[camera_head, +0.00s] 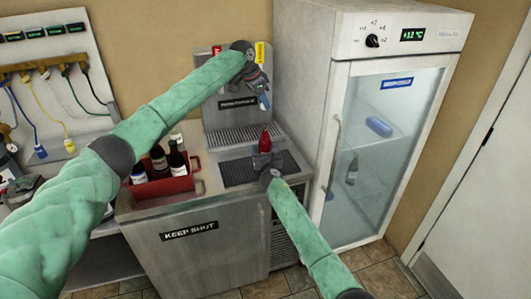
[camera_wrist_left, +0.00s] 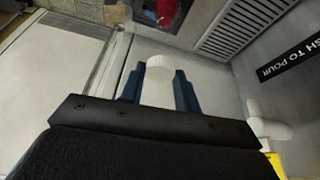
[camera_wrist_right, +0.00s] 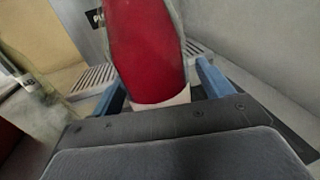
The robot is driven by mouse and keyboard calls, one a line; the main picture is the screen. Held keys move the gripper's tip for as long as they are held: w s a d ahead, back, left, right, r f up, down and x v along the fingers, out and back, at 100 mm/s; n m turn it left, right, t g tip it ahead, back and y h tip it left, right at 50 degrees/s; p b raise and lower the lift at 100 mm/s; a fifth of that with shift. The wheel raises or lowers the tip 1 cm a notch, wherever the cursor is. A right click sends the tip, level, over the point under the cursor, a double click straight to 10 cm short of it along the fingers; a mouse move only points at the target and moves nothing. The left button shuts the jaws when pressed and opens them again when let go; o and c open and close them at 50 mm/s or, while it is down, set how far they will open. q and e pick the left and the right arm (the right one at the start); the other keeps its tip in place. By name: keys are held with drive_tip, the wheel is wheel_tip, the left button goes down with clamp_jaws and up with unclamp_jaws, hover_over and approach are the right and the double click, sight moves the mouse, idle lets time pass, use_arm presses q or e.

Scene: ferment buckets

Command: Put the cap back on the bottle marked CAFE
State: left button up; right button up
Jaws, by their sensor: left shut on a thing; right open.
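My left gripper (camera_head: 262,98) is raised in front of the tap panel. In the left wrist view its blue fingers are shut on a small white piece (camera_wrist_left: 159,82) that looks like a cap. A red bottle (camera_head: 265,142) stands upright on the dark drip mat of the counter; it also shows beyond the left fingers in the left wrist view (camera_wrist_left: 166,12). My right gripper (camera_head: 266,163) is low at this bottle. In the right wrist view its open fingers stand on either side of the bottle (camera_wrist_right: 148,50), with gaps visible. No CAFE marking is legible.
A red crate (camera_head: 165,188) with several bottles stands left on the counter. The tap panel (camera_head: 237,115) rises behind. A glass-door fridge (camera_head: 375,140) stands close on the right. The steel cabinet (camera_head: 205,252) below is marked KEEP SHUT.

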drive_tip(key=shift+w, duration=0.25)
drive_tip(key=shift+c, duration=0.2)
drive_tip(key=c, duration=1.4)
use_arm(q)
drive_tip(key=shift+s+f, duration=0.1)
drive_tip(key=shift+f, duration=2.3)
use_arm(e)
drive_tip(key=shift+c, duration=0.2)
use_arm(q)
drive_tip(key=shift+f, duration=0.15)
drive_tip(key=shift+f, duration=0.75)
drive_tip(key=shift+f, duration=0.55)
